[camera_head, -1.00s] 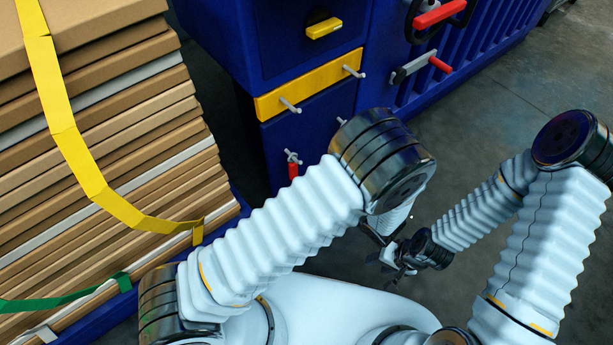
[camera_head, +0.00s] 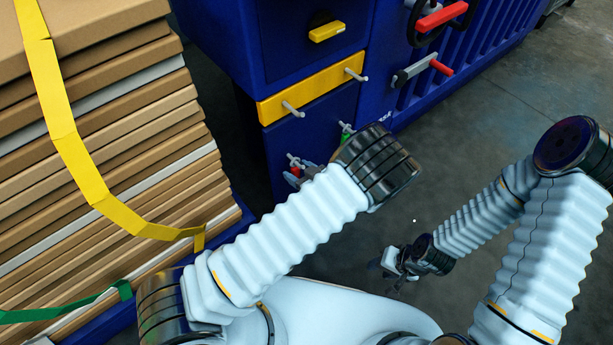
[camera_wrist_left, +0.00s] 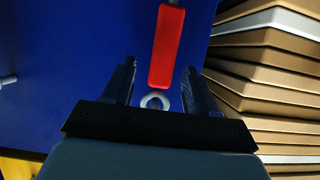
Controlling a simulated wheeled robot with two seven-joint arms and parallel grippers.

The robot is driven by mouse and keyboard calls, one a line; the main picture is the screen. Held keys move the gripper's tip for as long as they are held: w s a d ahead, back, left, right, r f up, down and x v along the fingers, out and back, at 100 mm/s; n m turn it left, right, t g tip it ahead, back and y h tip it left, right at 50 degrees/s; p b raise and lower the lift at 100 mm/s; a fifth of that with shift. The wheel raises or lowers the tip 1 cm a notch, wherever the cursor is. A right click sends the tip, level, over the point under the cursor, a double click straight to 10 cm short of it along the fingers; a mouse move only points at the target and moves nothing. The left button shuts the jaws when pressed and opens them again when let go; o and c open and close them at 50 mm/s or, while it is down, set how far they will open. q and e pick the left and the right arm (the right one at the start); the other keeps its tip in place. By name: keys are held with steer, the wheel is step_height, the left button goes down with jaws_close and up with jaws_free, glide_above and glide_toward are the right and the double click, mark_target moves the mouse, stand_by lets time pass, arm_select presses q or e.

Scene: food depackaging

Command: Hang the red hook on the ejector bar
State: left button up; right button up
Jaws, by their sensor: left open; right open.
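The red hook (camera_wrist_left: 167,45) shows in the left wrist view as a red handle lying between my left gripper's fingers (camera_wrist_left: 160,70). A pale ring (camera_wrist_left: 155,101) sits at its near end. Both fingers are open and apart from the handle. In the head view the red hook (camera_head: 295,171) hangs low on the blue cabinet front, mostly hidden by my left gripper. The yellow bar (camera_head: 320,88) with two grey pegs, possibly the ejector bar, runs across the cabinet above it. My right gripper (camera_head: 393,264) is open and empty, low over the floor.
The blue cabinet (camera_head: 305,150) also carries a green-handled hook (camera_head: 346,129) near my left wrist, a yellow handle (camera_head: 327,31) and red-handled parts (camera_head: 441,17) higher up. A stack of cardboard (camera_head: 120,125) stands close on the left. The floor at right is clear.

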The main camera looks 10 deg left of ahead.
arm_select(q)
steer(key=shift+w+a, duration=0.1)
steer(key=shift+a, duration=0.05)
steer(key=c, duration=1.1)
jaws_close()
steer(key=shift+r, duration=0.2)
steer(key=shift+s+d+p, duration=0.3)
steer(key=shift+s+d, duration=0.4)
steer(key=shift+d, duration=0.2)
